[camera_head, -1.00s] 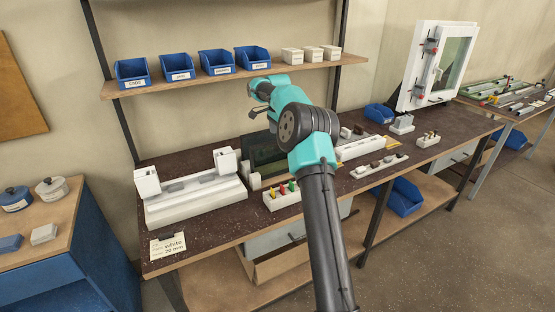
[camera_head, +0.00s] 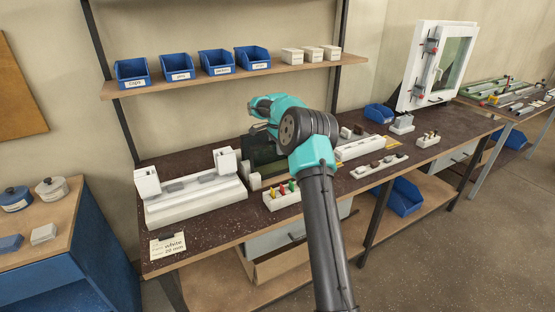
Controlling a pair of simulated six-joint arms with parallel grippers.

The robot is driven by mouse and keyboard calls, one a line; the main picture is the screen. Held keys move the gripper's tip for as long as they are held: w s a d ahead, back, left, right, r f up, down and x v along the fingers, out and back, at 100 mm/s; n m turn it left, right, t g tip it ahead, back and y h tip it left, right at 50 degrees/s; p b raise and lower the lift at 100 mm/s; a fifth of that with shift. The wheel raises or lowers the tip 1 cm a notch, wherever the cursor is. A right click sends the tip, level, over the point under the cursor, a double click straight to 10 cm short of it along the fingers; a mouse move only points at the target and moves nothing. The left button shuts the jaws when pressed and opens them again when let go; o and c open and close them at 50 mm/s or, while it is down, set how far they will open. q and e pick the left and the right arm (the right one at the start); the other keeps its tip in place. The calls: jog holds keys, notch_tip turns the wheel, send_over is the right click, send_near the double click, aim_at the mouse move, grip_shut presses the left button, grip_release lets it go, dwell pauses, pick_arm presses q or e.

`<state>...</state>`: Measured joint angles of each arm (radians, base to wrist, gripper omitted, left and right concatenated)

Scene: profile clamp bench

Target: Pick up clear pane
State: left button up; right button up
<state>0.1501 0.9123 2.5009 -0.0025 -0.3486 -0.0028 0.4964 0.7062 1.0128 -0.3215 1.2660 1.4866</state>
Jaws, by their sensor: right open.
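A see-through pane (camera_head: 266,158), dark greenish in the picture, stands upright in a white holder (camera_head: 255,181) near the middle of the dark bench. My right arm hides part of its right side and top edge. My right gripper (camera_head: 254,128) is at the pane's upper left edge, with its jaws open and nothing seen between them. I cannot tell whether the fingers touch the pane. My left gripper is not in view.
A white clamp fixture (camera_head: 196,201) stands left of the pane. A white block with coloured pegs (camera_head: 282,200) is in front. Blue bins (camera_head: 216,64) stand on the shelf (camera_head: 200,80) above. A framed window (camera_head: 436,66) stands at the right.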

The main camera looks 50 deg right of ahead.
jog(key=shift+f, duration=0.1)
dwell(0.4)
grip_shut()
dwell(0.3)
